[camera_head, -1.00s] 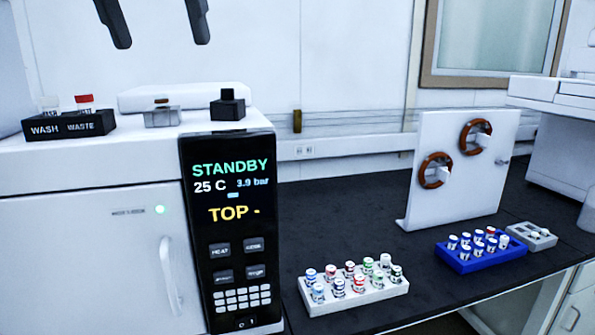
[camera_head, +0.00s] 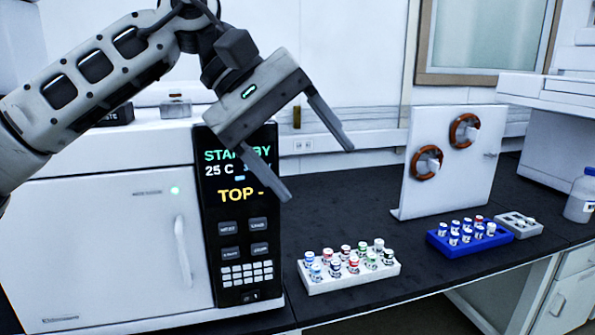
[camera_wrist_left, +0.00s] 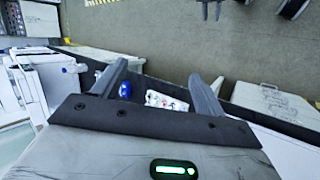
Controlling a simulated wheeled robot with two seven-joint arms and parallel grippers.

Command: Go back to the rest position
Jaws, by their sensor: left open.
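My left gripper (camera_head: 312,162) is open and empty. It hangs in front of the chromatography stack's dark display panel (camera_head: 237,240), above the bench, and touches nothing that I can see. The panel reads STANDBY, 25 C and TOP, partly covered by a finger. In the left wrist view both open fingers of this gripper (camera_wrist_left: 165,85) show with nothing between them but the distant bench.
A white vial rack (camera_head: 350,284) stands on the dark bench (camera_head: 335,210). A blue rack (camera_head: 470,243), a small grey tray (camera_head: 521,231) and a white bottle (camera_head: 580,195) stand to the right. A white upright panel (camera_head: 412,195) carries two brown-red coils.

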